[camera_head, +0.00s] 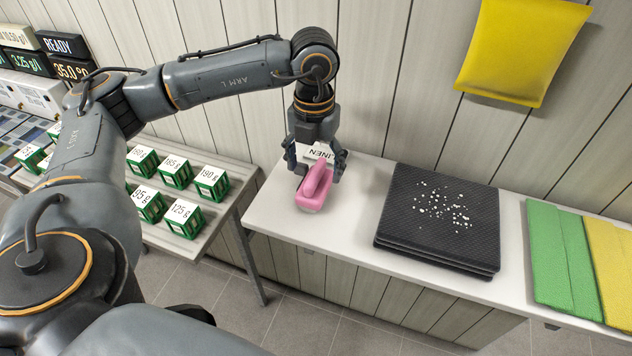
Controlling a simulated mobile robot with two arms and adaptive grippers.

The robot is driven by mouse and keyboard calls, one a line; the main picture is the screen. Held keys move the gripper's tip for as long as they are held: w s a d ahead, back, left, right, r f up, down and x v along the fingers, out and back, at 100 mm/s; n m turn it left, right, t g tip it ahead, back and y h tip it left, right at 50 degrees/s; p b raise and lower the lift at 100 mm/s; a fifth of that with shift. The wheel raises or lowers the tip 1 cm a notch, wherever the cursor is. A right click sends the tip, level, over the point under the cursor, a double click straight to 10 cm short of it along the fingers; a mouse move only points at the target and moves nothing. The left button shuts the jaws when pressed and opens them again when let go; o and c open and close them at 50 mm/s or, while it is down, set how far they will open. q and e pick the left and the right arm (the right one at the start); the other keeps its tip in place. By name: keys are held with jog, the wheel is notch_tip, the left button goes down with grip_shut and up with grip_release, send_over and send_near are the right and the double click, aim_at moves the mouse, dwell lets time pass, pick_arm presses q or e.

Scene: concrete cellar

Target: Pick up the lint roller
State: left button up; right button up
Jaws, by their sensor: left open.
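The pink lint roller (312,195), a block with a raised handle along its top, lies on the white counter (275,208) near its left end. My left gripper (315,166) points down over the far end of the lint roller. Its fingers are apart, one to each side of the handle's far end, and I cannot tell whether they touch it. The gripper partly hides that far end. My right gripper is not in view.
A white "LINEN" label (318,151) stands behind the lint roller, partly hidden. Folded dark cloth (410,222) with white specks lies to the right, then green cloth (556,250) and yellow cloth (610,255). Left, a lower table holds several green-and-white boxes (184,218).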

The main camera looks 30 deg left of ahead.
aim_at(316, 171)
pick_arm(q)
notch_tip(316, 171, down, 3)
jog(key=shift+s+d+f+p, duration=0.15)
jog(key=shift+p, duration=0.45)
jog(key=shift+f, duration=0.3)
jog(key=c, duration=1.3)
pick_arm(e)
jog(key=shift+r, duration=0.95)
pick_arm(q)
jog(key=shift+r, duration=0.15)
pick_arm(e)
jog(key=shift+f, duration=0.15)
